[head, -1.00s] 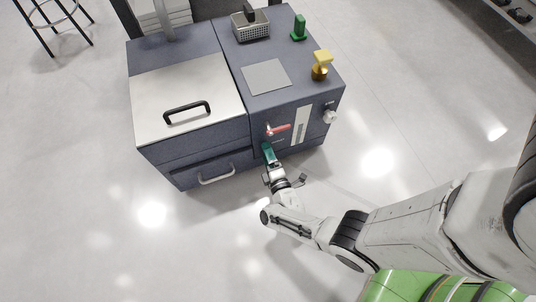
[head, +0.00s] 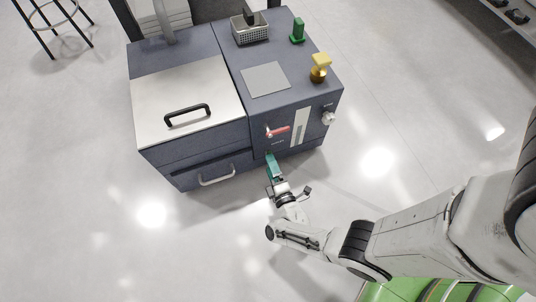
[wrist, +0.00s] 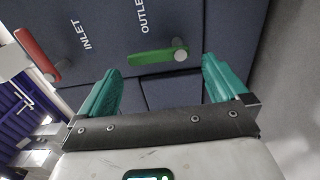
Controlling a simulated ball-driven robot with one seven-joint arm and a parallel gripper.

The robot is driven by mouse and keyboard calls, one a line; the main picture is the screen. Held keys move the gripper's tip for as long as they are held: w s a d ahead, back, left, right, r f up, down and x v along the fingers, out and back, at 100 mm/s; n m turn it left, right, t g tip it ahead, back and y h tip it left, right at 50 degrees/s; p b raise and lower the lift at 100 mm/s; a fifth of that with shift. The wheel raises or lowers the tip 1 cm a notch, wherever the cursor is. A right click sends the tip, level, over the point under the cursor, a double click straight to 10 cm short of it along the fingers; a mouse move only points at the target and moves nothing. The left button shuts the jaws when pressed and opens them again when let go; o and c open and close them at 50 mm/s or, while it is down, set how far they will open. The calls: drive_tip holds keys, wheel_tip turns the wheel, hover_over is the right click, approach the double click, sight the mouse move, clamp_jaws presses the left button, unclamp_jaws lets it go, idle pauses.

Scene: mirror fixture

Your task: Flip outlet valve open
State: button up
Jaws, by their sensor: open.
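The outlet valve has a green lever (wrist: 155,57) on the dark blue front panel, beside the OUTLET label (wrist: 143,16) in the wrist view. The lever lies nearly level across that picture, with its round grey pivot at the right end. My gripper (wrist: 161,72) is open, with one teal finger to each side of the lever's picture position and nothing held. I cannot tell exactly how far the fingertips are from the panel. In the head view my gripper (head: 271,160) is just in front of the machine, and the green lever cannot be made out there.
The inlet valve's red lever (head: 278,130) is on the same panel and also shows at upper left in the wrist view (wrist: 36,48). A drawer handle (head: 216,178) sticks out left of my gripper. A white knob (head: 328,118) is to the right. The floor in front is clear.

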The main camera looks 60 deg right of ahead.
drive_tip(key=v, duration=0.6)
drive_tip(key=shift+p, duration=0.3)
drive_tip(key=shift+s+a, duration=0.1)
drive_tip(key=w+a+r+m+g+y, duration=0.3)
drive_tip(key=w+a+r+g+y, duration=0.15)
drive_tip(key=w+a+y, duration=0.7)
drive_tip(key=s+d+r+m+g+h, duration=0.1)
drive_tip(key=s+d+r+m+g, duration=0.35)
drive_tip(key=s+r, duration=0.45)
drive_tip(key=s+d+r+m+g+h, duration=0.1)
drive_tip(key=s+d+r+m+g, duration=0.35)
drive_tip(key=s+r, duration=0.4)
wheel_tip(320, 180, up, 35)
drive_tip(key=s+p, duration=0.1)
drive_tip(key=p, duration=3.5)
drive_tip(key=shift+s+d+p, duration=0.2)
drive_tip(key=shift+s+p, duration=0.15)
drive_tip(key=shift+p, duration=0.05)
